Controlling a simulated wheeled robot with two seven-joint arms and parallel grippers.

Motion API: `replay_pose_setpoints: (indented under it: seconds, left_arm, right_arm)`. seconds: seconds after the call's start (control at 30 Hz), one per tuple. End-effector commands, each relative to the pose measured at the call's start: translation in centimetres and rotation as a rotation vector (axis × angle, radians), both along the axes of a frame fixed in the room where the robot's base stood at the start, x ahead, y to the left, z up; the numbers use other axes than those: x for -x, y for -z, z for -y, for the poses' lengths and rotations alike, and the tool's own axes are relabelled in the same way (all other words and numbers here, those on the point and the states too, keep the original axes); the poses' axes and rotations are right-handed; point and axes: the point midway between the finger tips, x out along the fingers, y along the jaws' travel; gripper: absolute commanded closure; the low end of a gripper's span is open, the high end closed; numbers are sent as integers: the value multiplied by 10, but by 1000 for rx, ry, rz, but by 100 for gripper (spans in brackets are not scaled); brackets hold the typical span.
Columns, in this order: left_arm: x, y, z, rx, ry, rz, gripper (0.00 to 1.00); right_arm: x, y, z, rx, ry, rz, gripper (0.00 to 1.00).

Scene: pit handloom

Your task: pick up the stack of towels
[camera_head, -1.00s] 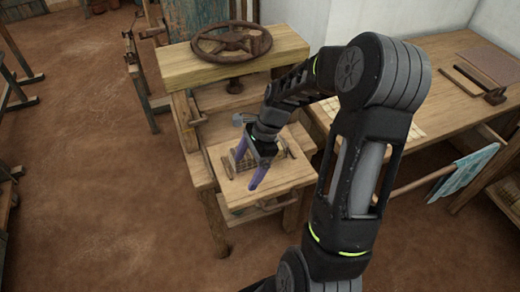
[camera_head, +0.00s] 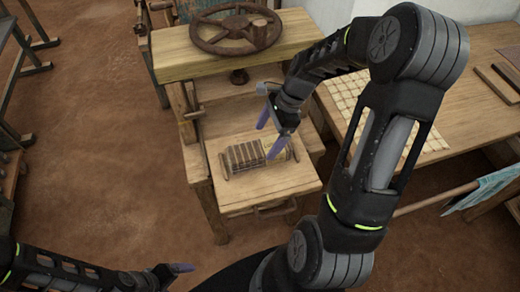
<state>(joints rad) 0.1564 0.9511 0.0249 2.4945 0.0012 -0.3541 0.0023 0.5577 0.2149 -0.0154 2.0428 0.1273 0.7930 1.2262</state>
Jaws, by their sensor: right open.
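I see no clear stack of towels. A light blue patterned cloth (camera_head: 487,190) hangs on a wooden rod at the right edge, partly cut off. My right gripper (camera_head: 271,134) has purple fingers spread apart and nothing between them. It is over the right side of the low wooden bench (camera_head: 265,194), just right of a slatted wooden block (camera_head: 243,156). Whether it touches the bench I cannot tell.
A long table (camera_head: 462,115) with a light checked mat (camera_head: 346,92) stands at the right. The brown floor (camera_head: 95,130) at the left is clear.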

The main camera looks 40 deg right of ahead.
Motion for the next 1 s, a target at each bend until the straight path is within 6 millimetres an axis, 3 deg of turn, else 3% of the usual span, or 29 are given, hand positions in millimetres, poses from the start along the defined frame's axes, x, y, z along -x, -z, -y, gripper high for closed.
replay_pose_setpoints:
  seconds: [0.2, 0.63, 1.0]
  left_arm:
    - [0, -2, 0, 0, 1, 0, 11]
    - [0, -4, 0, 0, 0, -1, 11]
    - [1, -11, 0, -2, -1, -4, 11]
  right_arm:
    - [-2, 20, -8, -2, 0, -3, 9]
    - [-3, 29, -10, -2, -1, -4, 9]
    - [-10, 71, -22, -2, 0, -2, 9]
